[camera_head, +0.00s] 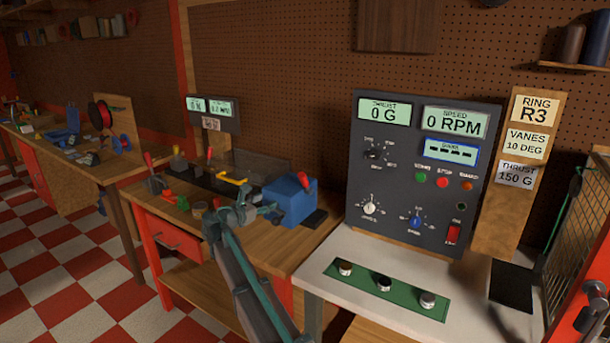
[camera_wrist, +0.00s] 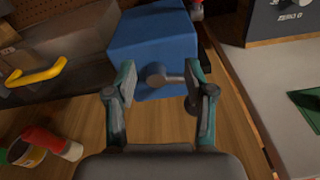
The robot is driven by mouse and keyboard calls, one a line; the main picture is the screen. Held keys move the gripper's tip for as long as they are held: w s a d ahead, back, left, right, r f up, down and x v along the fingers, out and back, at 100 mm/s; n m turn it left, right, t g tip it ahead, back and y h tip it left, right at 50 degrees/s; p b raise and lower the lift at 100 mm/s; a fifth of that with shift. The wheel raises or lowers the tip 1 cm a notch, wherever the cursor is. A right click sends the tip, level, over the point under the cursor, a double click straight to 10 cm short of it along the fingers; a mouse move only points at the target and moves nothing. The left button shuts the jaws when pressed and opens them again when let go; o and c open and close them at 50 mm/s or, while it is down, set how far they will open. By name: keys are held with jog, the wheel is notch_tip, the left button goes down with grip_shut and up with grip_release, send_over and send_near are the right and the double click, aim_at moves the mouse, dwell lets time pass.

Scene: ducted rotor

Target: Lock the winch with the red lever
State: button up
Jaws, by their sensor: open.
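The winch is a blue box (camera_head: 290,204) on the wooden bench, with a red lever (camera_head: 303,180) at its top right. In the wrist view the blue box (camera_wrist: 150,38) fills the top middle, and a grey crank (camera_wrist: 165,78) sticks out of its near face. A red piece (camera_wrist: 197,10), seemingly the lever, shows only partly at the top edge. My gripper (camera_head: 242,212) is open just in front of the box. In the wrist view its fingers (camera_wrist: 160,82) stand on either side of the crank; whether they touch it I cannot tell.
A yellow handle (camera_wrist: 36,75) on a dark fixture lies left of the box. A red and white cylinder (camera_wrist: 50,142) stands at the lower left in the wrist view. Right of the bench is a control panel (camera_head: 400,200) reading 0 G and 0 RPM, above a white table (camera_head: 330,262).

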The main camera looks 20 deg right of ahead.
aim_at(302, 177)
jog(key=s+d+r+m+g+h, duration=0.1)
jog(key=s+d+r+g+h, duration=0.15)
jog(key=d+r, duration=0.3)
jog(key=shift+t, duration=0.35)
jog(key=p+x, duration=0.1)
jog(key=x, duration=0.2)
jog(key=p+x, duration=0.1)
jog(key=x, duration=0.2)
jog(key=p+x, duration=0.1)
jog(key=x, duration=0.2)
jog(key=shift+w+r, duration=0.2)
jog(key=shift+r, duration=0.15)
jog(key=shift+x, duration=0.75)
jog(key=shift+f, duration=0.1)
jog(key=shift+s, duration=0.1)
grip_shut()
